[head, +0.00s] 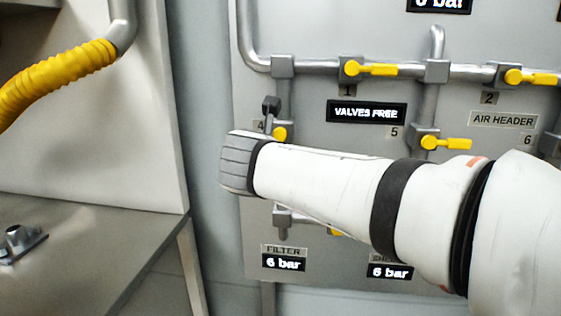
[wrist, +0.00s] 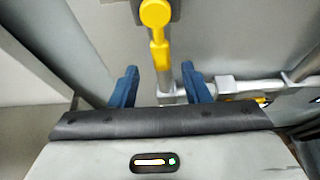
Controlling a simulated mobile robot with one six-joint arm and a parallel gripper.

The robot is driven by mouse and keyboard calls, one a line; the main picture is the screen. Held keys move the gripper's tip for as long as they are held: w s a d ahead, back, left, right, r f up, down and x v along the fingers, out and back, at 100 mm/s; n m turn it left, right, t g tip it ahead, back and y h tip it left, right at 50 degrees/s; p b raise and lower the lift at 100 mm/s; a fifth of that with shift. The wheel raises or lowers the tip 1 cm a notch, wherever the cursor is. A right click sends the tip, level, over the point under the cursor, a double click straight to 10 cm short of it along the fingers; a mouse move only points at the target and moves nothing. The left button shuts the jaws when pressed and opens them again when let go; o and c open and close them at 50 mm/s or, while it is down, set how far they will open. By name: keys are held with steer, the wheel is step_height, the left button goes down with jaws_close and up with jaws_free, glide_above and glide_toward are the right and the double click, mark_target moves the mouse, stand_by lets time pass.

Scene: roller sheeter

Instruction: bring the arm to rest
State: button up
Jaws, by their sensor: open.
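My arm (head: 330,180) reaches in from the right in the head view, across the front of the grey valve panel. Its grey ribbed wrist end (head: 237,163) is beside valve 4, whose yellow part (head: 279,132) shows just above the arm. My gripper's fingers are not clearly seen in the head view. In the wrist view, my gripper (wrist: 160,78) is open, with two blue fingers well apart. A yellow valve handle (wrist: 159,50) lies along a pipe, seen between and beyond the fingers. Nothing is held between them. The gap in depth to the handle cannot be judged.
The panel (head: 350,150) carries grey pipes and several yellow-handled valves, such as valve 1 (head: 372,69) and valve 5 (head: 445,143). A yellow hose (head: 60,75) and a grey bench (head: 90,240) are at left.

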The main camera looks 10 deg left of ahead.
steer(key=r+n+p, duration=0.1)
steer(key=r+n, duration=0.1)
steer(key=w+d+r+n+t+y+p, duration=0.1)
steer(key=n, duration=0.1)
steer(key=d+r+n+y+p, duration=0.1)
steer(key=r+n+p, duration=0.1)
steer(key=n, duration=0.1)
steer(key=shift+w+d+r+t, duration=0.2)
steer(key=shift+w+r+t, duration=0.1)
steer(key=shift+w, duration=0.1)
steer(key=s+d+f+n+g+p, duration=0.6)
steer(key=s+d+n, duration=0.4)
steer(key=n, duration=0.4)
steer(key=s+d+f+n+g+h+p, duration=0.1)
steer(key=s+d+f+n+g+p, duration=0.4)
steer(key=n, duration=1)
steer(key=s+d+g+p, duration=0.1)
steer(key=s+d+p, duration=0.2)
steer(key=s+d, duration=0.2)
steer(key=shift+s+d+f+n+g+h, duration=0.3)
steer(key=shift+s+d+f, duration=0.05)
steer(key=shift+s, duration=0.7)
